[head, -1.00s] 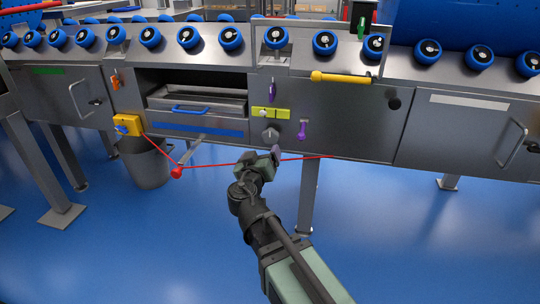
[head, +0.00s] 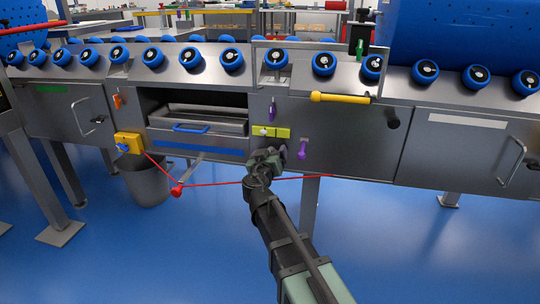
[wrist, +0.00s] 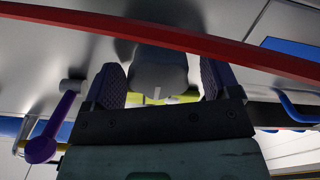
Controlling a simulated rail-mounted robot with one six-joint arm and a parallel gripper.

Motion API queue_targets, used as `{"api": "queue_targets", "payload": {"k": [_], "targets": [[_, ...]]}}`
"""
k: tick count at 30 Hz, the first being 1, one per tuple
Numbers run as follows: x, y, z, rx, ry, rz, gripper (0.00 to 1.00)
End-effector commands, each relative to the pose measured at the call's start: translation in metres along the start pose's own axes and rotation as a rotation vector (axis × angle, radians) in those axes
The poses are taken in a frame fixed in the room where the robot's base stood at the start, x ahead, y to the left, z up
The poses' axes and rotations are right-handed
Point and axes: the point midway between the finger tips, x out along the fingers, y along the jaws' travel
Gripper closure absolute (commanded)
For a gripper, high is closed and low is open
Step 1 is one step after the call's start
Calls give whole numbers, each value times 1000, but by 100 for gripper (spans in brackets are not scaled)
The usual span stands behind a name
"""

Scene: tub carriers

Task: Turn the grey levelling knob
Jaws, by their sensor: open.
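The grey levelling knob (wrist: 152,68) shows in the wrist view between the two dark fingers of my gripper (wrist: 158,86). The fingers are open, with a visible gap on each side of the knob. A small light mark shows on the knob's lower edge. In the head view my gripper (head: 266,160) is up against the steel front panel, just below the yellow-green block, and hides most or all of the knob. How deep the knob sits between the fingers is hard to tell.
A red cord (wrist: 200,42) crosses close in the wrist view; in the head view it runs behind my wrist from a yellow box (head: 129,143). A purple lever (head: 302,148) is just right of my gripper. The yellow-green block (head: 271,132) is directly above. Blue floor below is open.

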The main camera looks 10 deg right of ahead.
Motion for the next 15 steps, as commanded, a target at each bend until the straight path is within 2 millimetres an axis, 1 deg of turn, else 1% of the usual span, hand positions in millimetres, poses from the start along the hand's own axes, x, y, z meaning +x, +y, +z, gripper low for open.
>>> {"api": "queue_targets", "payload": {"k": [1,2,6,11,15], "targets": [[0,0,0,0,0,0,18],[0,0,0,0,0,0,21],[0,0,0,0,0,0,42],[0,0,0,0,0,0,67],[0,0,0,-3,0,0,67]]}}
